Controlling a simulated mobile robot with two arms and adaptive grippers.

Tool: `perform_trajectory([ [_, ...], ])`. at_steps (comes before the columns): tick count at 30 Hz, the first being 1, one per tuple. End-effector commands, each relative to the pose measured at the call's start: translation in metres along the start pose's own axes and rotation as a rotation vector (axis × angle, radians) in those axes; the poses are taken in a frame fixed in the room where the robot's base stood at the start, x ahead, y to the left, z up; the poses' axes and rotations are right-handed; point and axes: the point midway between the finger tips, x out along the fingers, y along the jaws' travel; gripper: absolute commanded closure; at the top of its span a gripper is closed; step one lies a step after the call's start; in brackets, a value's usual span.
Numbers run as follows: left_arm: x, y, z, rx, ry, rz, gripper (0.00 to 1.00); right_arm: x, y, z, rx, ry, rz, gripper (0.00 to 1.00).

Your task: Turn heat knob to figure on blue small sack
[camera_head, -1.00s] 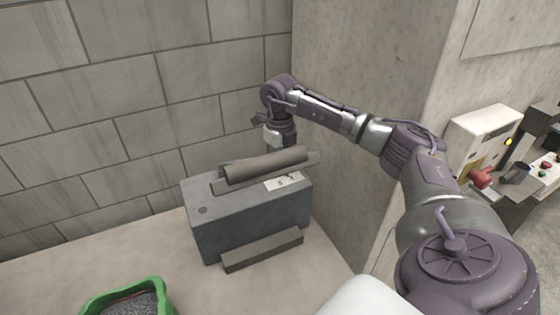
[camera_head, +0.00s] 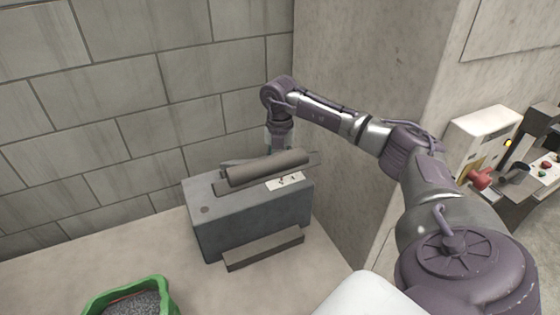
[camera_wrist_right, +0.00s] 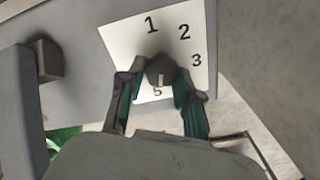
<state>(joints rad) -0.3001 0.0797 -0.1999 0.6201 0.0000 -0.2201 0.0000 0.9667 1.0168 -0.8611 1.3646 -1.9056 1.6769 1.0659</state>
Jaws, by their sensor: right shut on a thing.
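A grey box-shaped machine (camera_head: 250,225) stands on the pale surface by the wall, with a dark roller-like bar (camera_head: 268,167) across its top. Its white number panel (camera_head: 288,182) shows in the right wrist view (camera_wrist_right: 128,42) with 1, 2, 3 and a partly covered 5. The dark round heat knob (camera_wrist_right: 160,69) sits on that panel. My right gripper (camera_wrist_right: 161,78) has its fingers shut on the knob, one on each side. A 4 cannot be seen. In the head view the right fingers are hidden behind the bar. No blue small sack and no left gripper are in view.
A green tray (camera_head: 92,306) of dark grains is at the lower left. Block wall (camera_head: 150,90) stands behind the machine and a concrete pillar (camera_head: 365,65) to its right. A white machine (camera_head: 478,135) with a red part stands at the far right.

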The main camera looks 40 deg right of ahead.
Motion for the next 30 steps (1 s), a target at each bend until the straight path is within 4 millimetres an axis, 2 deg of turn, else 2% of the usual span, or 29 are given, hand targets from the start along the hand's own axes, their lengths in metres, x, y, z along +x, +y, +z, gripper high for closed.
perform_trajectory([
  [8,-0.0013,0.0001,-0.0001,0.000,0.000,0.000,0.60,-0.0018,0.0004,0.0015,0.079,-0.005,0.003,1.00],
  [22,-0.0014,0.0001,-0.0001,0.000,0.000,0.000,0.60,-0.0018,0.0005,0.0016,0.091,-0.005,0.003,1.00],
  [23,-0.0014,0.0001,-0.0001,0.000,0.000,0.000,0.60,-0.0018,0.0004,0.0016,0.091,-0.005,0.003,0.63],
  [27,-0.0013,0.0001,-0.0001,0.000,0.000,0.000,0.60,-0.0013,0.0004,0.0012,0.089,-0.004,0.003,0.41],
  [30,-0.0013,0.0001,-0.0001,0.000,0.000,0.000,0.60,-0.0009,0.0004,0.0008,0.089,-0.003,0.002,0.41],
])
